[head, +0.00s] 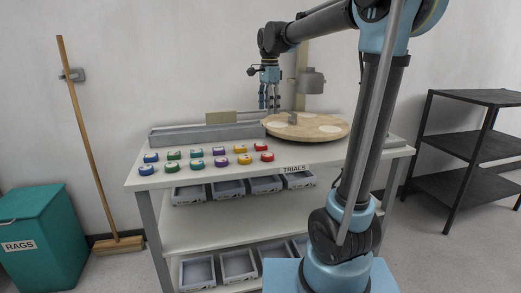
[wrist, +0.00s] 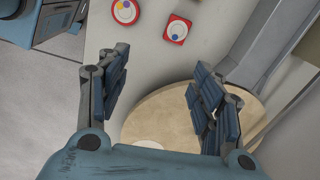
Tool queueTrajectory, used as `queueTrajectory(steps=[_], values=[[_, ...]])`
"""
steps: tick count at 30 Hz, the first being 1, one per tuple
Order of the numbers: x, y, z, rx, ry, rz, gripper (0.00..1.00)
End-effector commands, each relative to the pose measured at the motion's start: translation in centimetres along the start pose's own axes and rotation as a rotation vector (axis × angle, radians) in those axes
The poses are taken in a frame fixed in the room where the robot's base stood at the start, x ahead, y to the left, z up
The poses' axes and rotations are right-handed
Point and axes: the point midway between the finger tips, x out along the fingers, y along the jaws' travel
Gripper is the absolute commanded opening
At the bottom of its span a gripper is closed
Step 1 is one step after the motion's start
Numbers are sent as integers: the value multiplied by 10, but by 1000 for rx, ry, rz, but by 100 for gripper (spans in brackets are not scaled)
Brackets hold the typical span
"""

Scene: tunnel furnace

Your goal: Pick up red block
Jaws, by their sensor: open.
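Two red blocks stand at the right end of the rows of coloured blocks on the table, one in the back row (head: 260,146) and one in the front row (head: 267,156). In the wrist view one red block is round (wrist: 125,11) and the other is squarish (wrist: 177,28); both have pale tops with small coloured dots. My gripper (head: 269,104) points down above the back of the table, near the left edge of the wooden disc (head: 335,129). In the wrist view my gripper (wrist: 160,78) is open and empty, with both red blocks beyond its fingertips.
Blue, green, teal, purple and yellow blocks (head: 221,161) fill the rows to the left. A grey rail (head: 190,135) runs along the back. A grey post-mounted unit (head: 311,82) stands behind the disc.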

Motion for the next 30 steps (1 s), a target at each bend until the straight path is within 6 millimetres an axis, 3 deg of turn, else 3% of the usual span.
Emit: queueTrajectory(steps=[4,11,30], values=[[-6,-26,13,78,0,13,60],[0,-38,19,121,0,18,60],[102,-35,19,121,0,18,60]])
